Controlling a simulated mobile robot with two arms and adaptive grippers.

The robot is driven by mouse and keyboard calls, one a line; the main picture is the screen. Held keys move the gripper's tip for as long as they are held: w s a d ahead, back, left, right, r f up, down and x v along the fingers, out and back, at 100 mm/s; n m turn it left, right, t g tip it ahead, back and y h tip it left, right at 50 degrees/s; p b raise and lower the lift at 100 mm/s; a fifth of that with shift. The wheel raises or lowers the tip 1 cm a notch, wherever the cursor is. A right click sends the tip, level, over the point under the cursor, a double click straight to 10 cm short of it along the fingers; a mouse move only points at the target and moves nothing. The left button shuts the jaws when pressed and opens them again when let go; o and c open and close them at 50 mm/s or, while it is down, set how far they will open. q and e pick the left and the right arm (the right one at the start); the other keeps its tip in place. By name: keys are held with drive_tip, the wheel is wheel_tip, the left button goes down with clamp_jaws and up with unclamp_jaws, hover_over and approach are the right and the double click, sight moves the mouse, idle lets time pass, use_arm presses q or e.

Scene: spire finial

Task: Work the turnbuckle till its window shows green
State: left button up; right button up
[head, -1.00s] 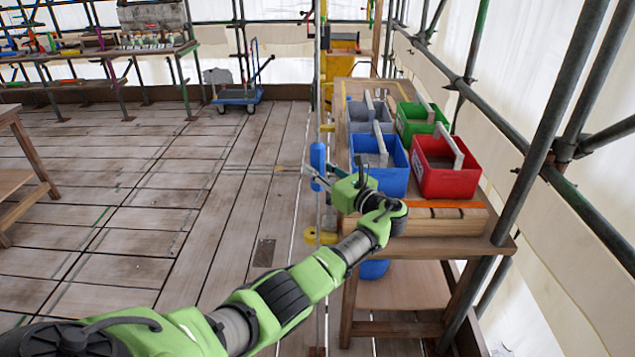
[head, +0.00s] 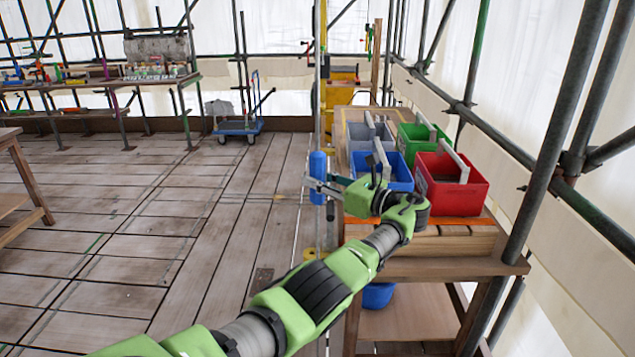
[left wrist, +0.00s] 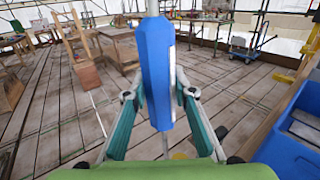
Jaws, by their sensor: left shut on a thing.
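The turnbuckle is a blue upright body (head: 317,165) on a thin vertical rod, left of the bench in the head view. It fills the middle of the left wrist view (left wrist: 154,70), with a narrow pale strip along its right side. I see no green on its visible faces, and I cannot read its window. My left gripper (head: 320,186) is shut on the blue body from the right, with one teal finger on each side in the left wrist view (left wrist: 157,98). My right gripper is not in view.
The wooden bench (head: 470,262) beside the turnbuckle carries a blue crate (head: 398,181), a red crate (head: 455,195), a green crate (head: 428,150) and a grey crate (head: 372,135). A blue trolley (head: 238,127) stands farther back.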

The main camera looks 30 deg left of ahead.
sight(324, 181)
use_arm(q)
drive_tip(key=shift+r, duration=0.1)
drive_tip(key=o, duration=1.1)
drive_tip(key=shift+a, duration=0.1)
drive_tip(key=shift+s+d, duration=0.2)
drive_tip(key=shift+d, duration=3.6)
